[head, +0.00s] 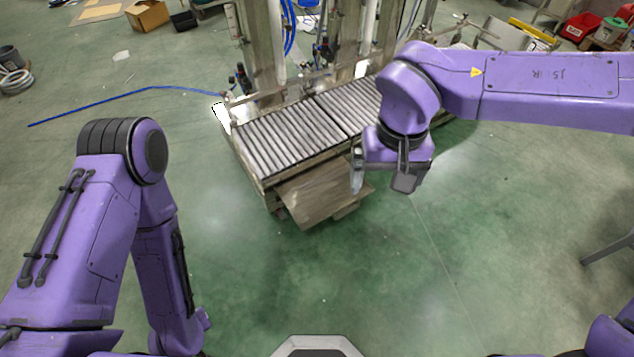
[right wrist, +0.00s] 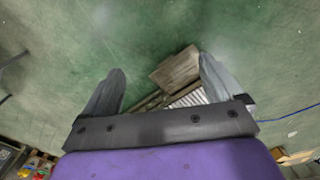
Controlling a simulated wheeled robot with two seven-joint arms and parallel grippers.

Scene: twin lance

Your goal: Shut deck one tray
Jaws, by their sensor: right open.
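A roller deck (head: 290,135) with grey rollers stands in the middle of the head view. A flat brown-grey tray (head: 318,196) sticks out from under its front edge, low above the floor. My right gripper (head: 381,180) hangs at the tray's right end, in front of the deck, and hides part of both. In the right wrist view, the two fingers (right wrist: 162,66) are spread with nothing held between them. The tray (right wrist: 177,68) shows beyond them, nearer the right finger, with the rollers (right wrist: 188,98) beside it. I cannot tell whether the gripper touches the tray. My left arm is bent at left; its gripper is not seen.
Metal posts (head: 262,45) and blue hoses rise behind the deck. A blue hose (head: 150,88) lies on the floor to the left. A cardboard box (head: 148,15) and red bins (head: 582,24) stand far back. The green floor (head: 330,270) in front is clear.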

